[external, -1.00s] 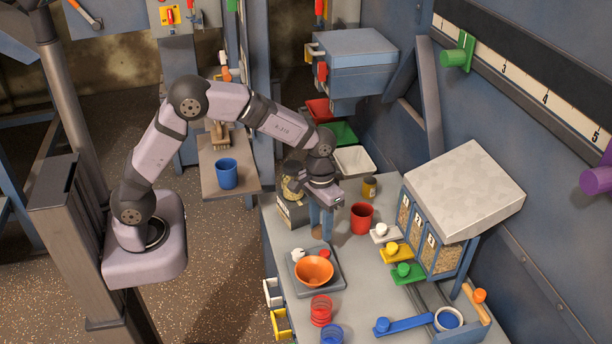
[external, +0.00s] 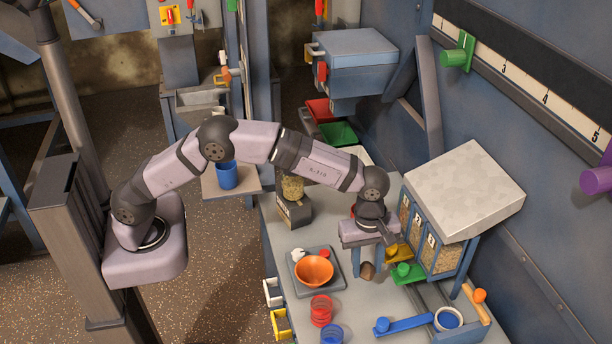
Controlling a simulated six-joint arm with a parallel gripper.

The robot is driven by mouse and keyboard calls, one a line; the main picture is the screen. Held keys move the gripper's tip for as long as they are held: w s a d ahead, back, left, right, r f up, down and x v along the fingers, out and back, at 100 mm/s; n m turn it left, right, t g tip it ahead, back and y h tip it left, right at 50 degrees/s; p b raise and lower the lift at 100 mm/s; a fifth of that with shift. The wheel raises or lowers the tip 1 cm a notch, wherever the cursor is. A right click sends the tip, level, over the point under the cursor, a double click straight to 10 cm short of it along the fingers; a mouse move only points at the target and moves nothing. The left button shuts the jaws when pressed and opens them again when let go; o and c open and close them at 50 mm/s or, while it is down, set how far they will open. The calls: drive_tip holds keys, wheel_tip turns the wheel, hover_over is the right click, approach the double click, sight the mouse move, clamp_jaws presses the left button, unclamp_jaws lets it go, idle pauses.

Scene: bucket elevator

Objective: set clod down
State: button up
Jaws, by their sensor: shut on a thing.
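The brown clod (external: 367,272) is small and lumpy and sits between the fingertips of my gripper (external: 368,264). My gripper points down and is shut on the clod, over the table just left of the green-handled slide. I cannot tell whether the clod touches the tabletop (external: 375,300) or hangs a little above it.
An orange bowl (external: 314,271) stands on a grey scale to the left. The hopper with numbered windows (external: 430,243) is close on the right, with a green knob (external: 404,269) near my gripper. Red rings (external: 321,311) and a blue lever (external: 405,324) lie in front.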

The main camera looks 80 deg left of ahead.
sight(366, 305)
drive_tip(key=shift+w+d+n, duration=0.1)
drive_tip(key=shift+d+n, duration=0.7)
drive_tip(key=shift+d, duration=0.15)
drive_tip(key=shift+f+p, duration=1.15)
drive_tip(key=shift+f, duration=3.8)
drive_tip(key=shift+f, duration=0.2)
drive_tip(key=o, duration=1)
drive_tip(key=shift+o, duration=0.2)
drive_tip(key=r, duration=0.4)
drive_tip(key=r+b, duration=0.1)
drive_tip(key=r, duration=0.3)
drive_tip(key=r+b, duration=0.1)
drive_tip(key=r, duration=0.3)
drive_tip(key=shift+s+r, duration=0.2)
drive_tip(key=shift+s, duration=0.2)
drive_tip(key=shift+a, duration=0.1)
